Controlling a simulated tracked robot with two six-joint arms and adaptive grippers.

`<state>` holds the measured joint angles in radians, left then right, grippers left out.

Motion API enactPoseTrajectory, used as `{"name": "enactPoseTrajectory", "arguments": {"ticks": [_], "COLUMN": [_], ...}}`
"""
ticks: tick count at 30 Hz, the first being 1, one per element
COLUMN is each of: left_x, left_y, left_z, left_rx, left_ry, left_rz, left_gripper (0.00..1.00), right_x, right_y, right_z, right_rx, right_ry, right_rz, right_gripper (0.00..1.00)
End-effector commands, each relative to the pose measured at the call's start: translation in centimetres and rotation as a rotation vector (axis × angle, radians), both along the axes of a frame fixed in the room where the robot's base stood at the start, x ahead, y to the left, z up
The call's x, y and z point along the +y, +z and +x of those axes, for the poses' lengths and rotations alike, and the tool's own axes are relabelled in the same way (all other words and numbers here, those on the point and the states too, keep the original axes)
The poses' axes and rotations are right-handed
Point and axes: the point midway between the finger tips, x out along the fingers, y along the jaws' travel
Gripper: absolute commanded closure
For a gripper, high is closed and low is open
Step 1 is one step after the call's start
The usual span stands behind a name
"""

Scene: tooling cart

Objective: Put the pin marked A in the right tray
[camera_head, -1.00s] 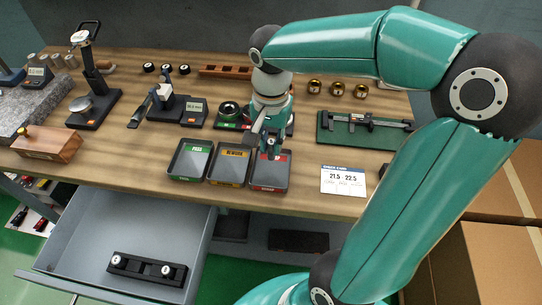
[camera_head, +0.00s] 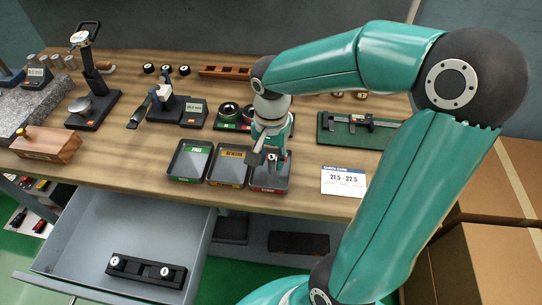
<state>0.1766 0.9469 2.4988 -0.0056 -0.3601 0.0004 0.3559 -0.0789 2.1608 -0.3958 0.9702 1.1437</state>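My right gripper (camera_head: 264,160) points down at the red-labelled tray (camera_head: 268,186), the rightmost of three small dark trays. A small grey pin (camera_head: 272,158) shows between its fingers, which appear shut on it; its lower end is low over or in the tray. No letter can be read on it. The green-labelled tray (camera_head: 189,161) and the yellow-labelled tray (camera_head: 229,166) stand to the left and look empty. In the open drawer, a black holder (camera_head: 141,269) bears two white-topped pins (camera_head: 116,262), with a gap between them. My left gripper is not in view.
A white card (camera_head: 343,181) reading 21.5 - 22.5 lies right of the trays. Behind stand a gauge with a display (camera_head: 193,112), dark rings (camera_head: 228,110) and a caliper on a green mat (camera_head: 358,128). The open drawer (camera_head: 85,225) juts out in front.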

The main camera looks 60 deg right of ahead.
Motion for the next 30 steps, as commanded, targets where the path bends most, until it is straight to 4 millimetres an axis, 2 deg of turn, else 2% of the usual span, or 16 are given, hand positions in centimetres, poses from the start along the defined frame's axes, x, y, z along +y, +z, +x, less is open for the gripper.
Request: {"name": "enactPoseTrajectory", "arguments": {"ticks": [9, 14, 17, 30], "left_x": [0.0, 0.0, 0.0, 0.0], "left_y": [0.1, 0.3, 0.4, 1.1], "left_z": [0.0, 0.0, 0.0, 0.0], "left_rx": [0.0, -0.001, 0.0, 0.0], "left_ry": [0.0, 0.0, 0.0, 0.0], "left_rz": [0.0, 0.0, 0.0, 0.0], "left_gripper": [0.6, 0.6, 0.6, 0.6], "right_x": [0.0, 0.0, 0.0, 0.0], "right_y": [0.1, 0.8, 2.2, 10.5], "right_z": [0.0, 0.0, 0.1, 0.1], "right_rx": [0.0, -0.001, -0.003, -0.003], "right_ry": [0.0, 0.0, 0.0, 0.001], "right_rz": [0.0, -0.001, -0.002, -0.001], "right_gripper": [0.56, 0.56, 0.56, 0.56]}}
